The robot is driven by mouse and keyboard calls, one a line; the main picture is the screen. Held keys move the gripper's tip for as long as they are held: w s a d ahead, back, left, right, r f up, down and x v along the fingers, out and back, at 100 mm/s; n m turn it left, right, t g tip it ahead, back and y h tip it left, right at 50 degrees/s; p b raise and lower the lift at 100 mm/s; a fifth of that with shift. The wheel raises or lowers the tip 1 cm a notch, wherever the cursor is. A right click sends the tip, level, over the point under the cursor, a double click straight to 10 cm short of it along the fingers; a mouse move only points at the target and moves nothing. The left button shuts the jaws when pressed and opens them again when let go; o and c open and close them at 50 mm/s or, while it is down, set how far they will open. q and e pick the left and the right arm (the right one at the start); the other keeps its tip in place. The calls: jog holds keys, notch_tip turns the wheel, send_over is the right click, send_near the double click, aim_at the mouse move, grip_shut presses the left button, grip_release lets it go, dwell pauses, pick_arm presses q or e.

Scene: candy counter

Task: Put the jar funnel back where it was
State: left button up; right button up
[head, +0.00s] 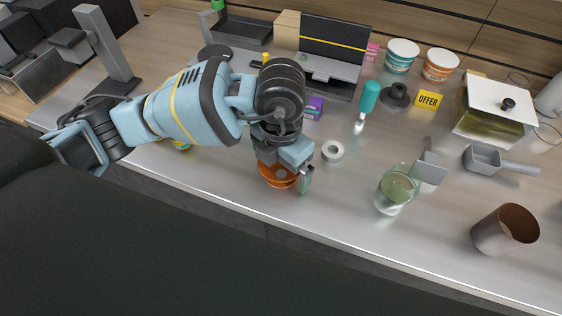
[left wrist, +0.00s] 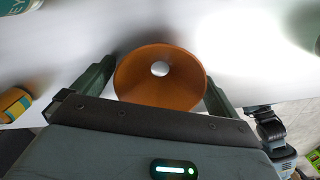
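The jar funnel (head: 270,176) is an orange-brown cone near the front edge of the counter, partly hidden by my left gripper (head: 292,178) in the head view. In the left wrist view the funnel (left wrist: 160,95) sits between the two fingers of my left gripper (left wrist: 158,88), its wide mouth and round hole facing the camera. A finger meets the rim on each side, so the gripper looks shut on it. Whether the funnel touches the counter is hard to tell. My right gripper is not in view.
A white tape roll (head: 333,151) lies just right of my gripper. A grey scoop (head: 484,158), a brown cup (head: 500,232) and a lidded glass box (head: 490,120) stand farther right. A teal-handled tool (head: 369,96) and dark stand (head: 397,97) are behind. The counter's front edge is close.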

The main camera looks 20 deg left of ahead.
pick_arm(q)
jog(key=shift+r, duration=0.1)
jog(key=shift+r, duration=0.25)
notch_tip(320, 180, up, 12)
jog(key=shift+f+p, duration=0.15)
jog(key=shift+p, duration=0.25)
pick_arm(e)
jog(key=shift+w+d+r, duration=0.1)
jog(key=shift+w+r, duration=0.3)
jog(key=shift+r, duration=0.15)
